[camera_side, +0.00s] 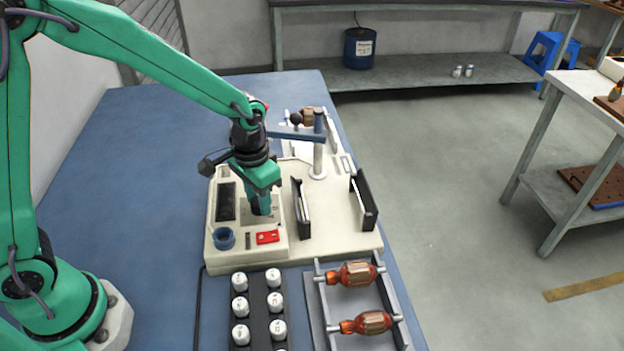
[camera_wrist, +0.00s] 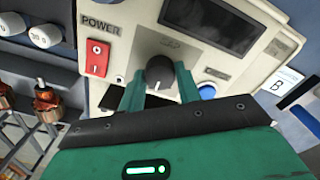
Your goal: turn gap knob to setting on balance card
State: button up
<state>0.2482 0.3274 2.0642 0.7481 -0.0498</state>
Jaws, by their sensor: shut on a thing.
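The dark gap knob (camera_wrist: 160,70) sits on the cream panel of the winding machine (camera_wrist: 118,62), with a small printed label above it in the wrist view. My gripper (camera_wrist: 160,88) has its two green fingers on either side of the knob, shut on it. In the side view my gripper (camera_side: 262,210) points down at the panel and hides the knob. A white card marked B (camera_wrist: 280,85) lies at the right of the wrist view. I cannot tell whether it is the balance card, and I cannot read a setting on it.
A red power switch (camera_side: 268,237) and a blue round part (camera_side: 224,238) are close to my gripper. A dark display (camera_side: 227,201) is left of it. Upright plates (camera_side: 301,208) stand to the right. White-capped pieces (camera_side: 240,306) and copper armatures (camera_side: 357,274) are in front.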

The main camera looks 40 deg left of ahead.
aim_at(257, 200)
jog(key=shift+w+a, duration=0.15)
jog(key=shift+w, duration=0.05)
jog(key=o, duration=0.8)
jog(key=shift+o, duration=0.8)
jog(key=shift+s, duration=0.1)
jog(key=shift+r, duration=0.1)
jog(key=shift+r, duration=3.8)
jog(key=shift+r, duration=0.15)
